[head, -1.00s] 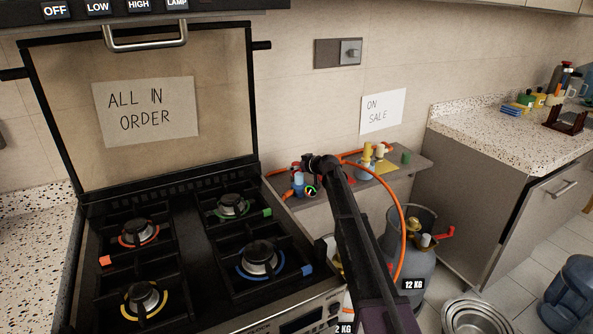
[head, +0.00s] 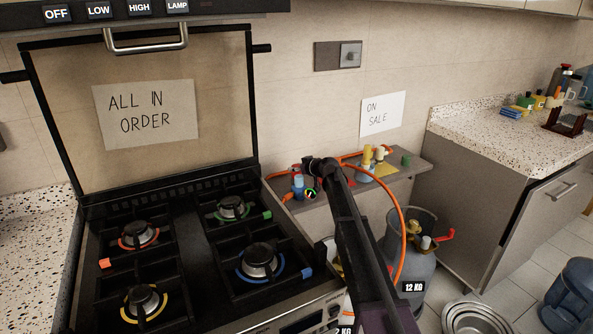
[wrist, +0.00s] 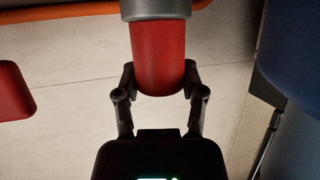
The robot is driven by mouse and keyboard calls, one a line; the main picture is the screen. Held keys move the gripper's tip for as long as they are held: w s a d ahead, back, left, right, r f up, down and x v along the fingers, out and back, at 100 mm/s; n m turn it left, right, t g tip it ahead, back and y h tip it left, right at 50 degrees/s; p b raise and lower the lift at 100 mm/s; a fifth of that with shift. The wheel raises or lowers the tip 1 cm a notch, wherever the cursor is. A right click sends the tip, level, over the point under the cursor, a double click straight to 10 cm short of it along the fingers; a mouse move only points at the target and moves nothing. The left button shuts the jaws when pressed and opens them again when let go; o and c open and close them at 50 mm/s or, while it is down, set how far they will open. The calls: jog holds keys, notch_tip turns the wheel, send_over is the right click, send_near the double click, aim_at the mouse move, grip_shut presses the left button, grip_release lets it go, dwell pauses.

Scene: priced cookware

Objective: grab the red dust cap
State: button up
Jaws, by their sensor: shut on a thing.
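In the wrist view, the red dust cap (wrist: 160,55) is a smooth red cylinder with a rounded near end. Its far end meets a grey collar (wrist: 155,9) at the top of the picture. My gripper (wrist: 160,82) is shut on the cap, one finger on each side near its rounded end. The cap still touches the collar. In the head view my arm reaches to the grey shelf (head: 411,170) right of the stove, and its dark end hides most of the grasp.
Another red part (wrist: 12,92) is at the left of the wrist view; a large blue body (wrist: 295,45) is at the right. An orange hose (head: 403,240) loops down beside a grey gas cylinder (head: 412,262). The stove (head: 190,250) stands left.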

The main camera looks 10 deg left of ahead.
aim_at(296, 166)
jog(key=shift+r, duration=0.1)
notch_tip(296, 166, up, 10)
jog(key=p, duration=1)
